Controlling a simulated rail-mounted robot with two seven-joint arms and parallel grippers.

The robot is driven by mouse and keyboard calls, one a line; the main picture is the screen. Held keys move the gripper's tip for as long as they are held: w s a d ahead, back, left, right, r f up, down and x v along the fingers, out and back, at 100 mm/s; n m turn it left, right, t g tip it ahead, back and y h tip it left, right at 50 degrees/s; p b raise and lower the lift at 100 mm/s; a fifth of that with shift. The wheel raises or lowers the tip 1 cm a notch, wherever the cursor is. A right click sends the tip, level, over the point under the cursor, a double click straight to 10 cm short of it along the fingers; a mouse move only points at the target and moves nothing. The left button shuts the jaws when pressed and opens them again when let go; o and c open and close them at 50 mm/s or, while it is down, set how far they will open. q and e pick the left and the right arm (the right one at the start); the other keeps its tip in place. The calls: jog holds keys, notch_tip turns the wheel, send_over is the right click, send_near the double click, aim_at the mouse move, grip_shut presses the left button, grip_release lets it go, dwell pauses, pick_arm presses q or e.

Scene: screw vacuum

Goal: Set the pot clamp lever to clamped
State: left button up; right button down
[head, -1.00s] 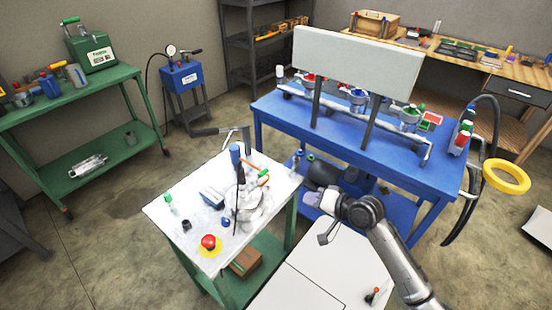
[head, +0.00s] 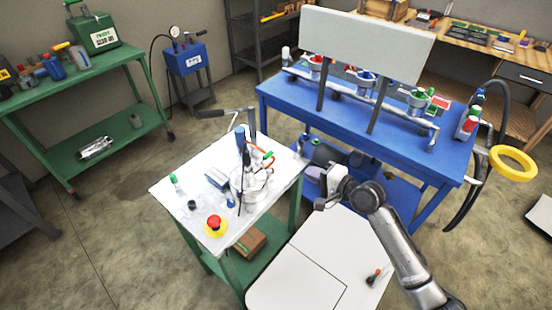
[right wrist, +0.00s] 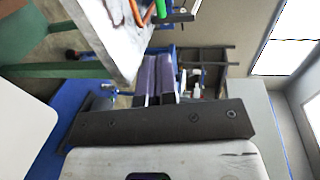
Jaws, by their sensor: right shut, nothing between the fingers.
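A white-topped green cart (head: 165,190) carries a silver pot (head: 250,185) at its right side. Slim orange levers or handles with a green tip (head: 268,156) stand at the pot's upper right; I cannot tell which is the clamp lever or how it is set. My right gripper (head: 322,203) is right of the cart, apart from the pot. In the right wrist view its two fingers (right wrist: 158,78) are together and empty, with an orange part (right wrist: 136,12) and a green part (right wrist: 161,9) beyond at the top. My left gripper is not in view.
A red button on a yellow base (head: 215,224) and small items share the cart top. A grey bar (head: 225,112) rises behind the cart. A blue table (head: 285,105) with a large panel (head: 365,45) stands behind my right arm. Open floor lies left of the cart.

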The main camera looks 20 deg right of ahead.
aim_at(265, 158)
jog(key=b+x, duration=0.4)
jog(key=x, duration=0.8)
jog(key=shift+w+a+f+b, duration=0.1)
jog(key=shift+w+a+b, duration=0.15)
jog(key=shift+b, duration=0.05)
jog(key=shift+w+a, duration=0.2)
jog(key=shift+w, duration=0.2)
jog(key=shift+w+a, duration=0.1)
